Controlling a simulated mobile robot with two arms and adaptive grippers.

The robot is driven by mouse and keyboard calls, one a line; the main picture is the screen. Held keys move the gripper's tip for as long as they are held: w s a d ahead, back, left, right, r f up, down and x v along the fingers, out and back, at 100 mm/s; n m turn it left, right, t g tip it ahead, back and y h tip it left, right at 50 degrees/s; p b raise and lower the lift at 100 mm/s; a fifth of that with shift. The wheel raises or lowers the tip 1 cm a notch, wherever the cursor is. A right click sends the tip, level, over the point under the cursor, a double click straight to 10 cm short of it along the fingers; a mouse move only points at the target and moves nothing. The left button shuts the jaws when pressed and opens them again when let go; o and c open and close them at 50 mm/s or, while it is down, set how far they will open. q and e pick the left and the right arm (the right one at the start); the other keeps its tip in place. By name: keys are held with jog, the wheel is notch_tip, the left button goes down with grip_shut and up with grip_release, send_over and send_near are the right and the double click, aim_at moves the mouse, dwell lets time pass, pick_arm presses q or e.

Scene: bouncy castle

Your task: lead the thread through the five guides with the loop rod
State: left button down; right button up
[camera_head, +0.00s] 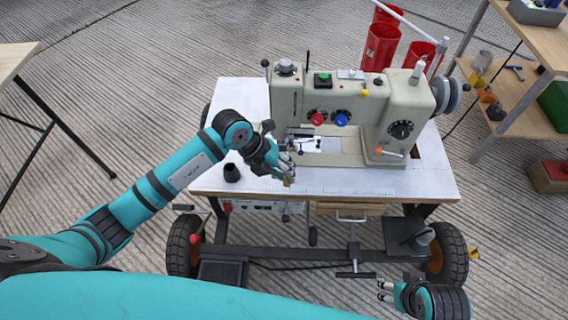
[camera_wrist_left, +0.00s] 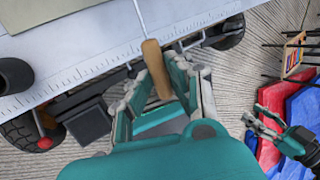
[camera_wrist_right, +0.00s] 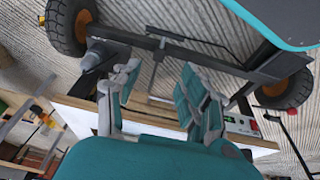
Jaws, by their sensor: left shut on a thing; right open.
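My left gripper (camera_head: 284,166) is shut on the wooden handle of the loop rod, above the table's front part before the sewing machine (camera_head: 345,110). In the left wrist view the brown handle (camera_wrist_left: 157,68) sits between the fingers (camera_wrist_left: 156,88), and a thin pale shaft runs from it past the top edge. The loop end is not clear. The machine carries small coloured parts: a yellow ball (camera_head: 364,93), a red knob (camera_head: 317,119), a blue knob (camera_head: 341,119) and an orange ball (camera_head: 378,150). I cannot make out the thread or tell which parts are guides. My right gripper (camera_head: 386,291) is open and empty, low in front of the cart.
The white tabletop (camera_head: 425,185) has a ruler along its front edge. Red bins (camera_head: 380,46) stand behind the machine. A wooden shelf (camera_head: 520,110) is at the right, and another table (camera_head: 15,60) at the left.

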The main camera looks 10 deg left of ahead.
pick_arm(q)
jog(key=shift+s+d+f+p, duration=0.15)
jog(key=shift+s+p, duration=0.1)
jog(key=shift+s, duration=0.4)
jog(key=shift+s+d+r+p, duration=0.1)
jog(key=shift+s+p, duration=0.15)
jog(key=shift+s, duration=0.35)
pick_arm(e)
jog(key=shift+s+x, duration=0.2)
jog(key=shift+x, duration=0.95)
jog(key=shift+s+x, duration=0.25)
jog(key=shift+x, duration=0.9)
jog(key=shift+f, duration=0.15)
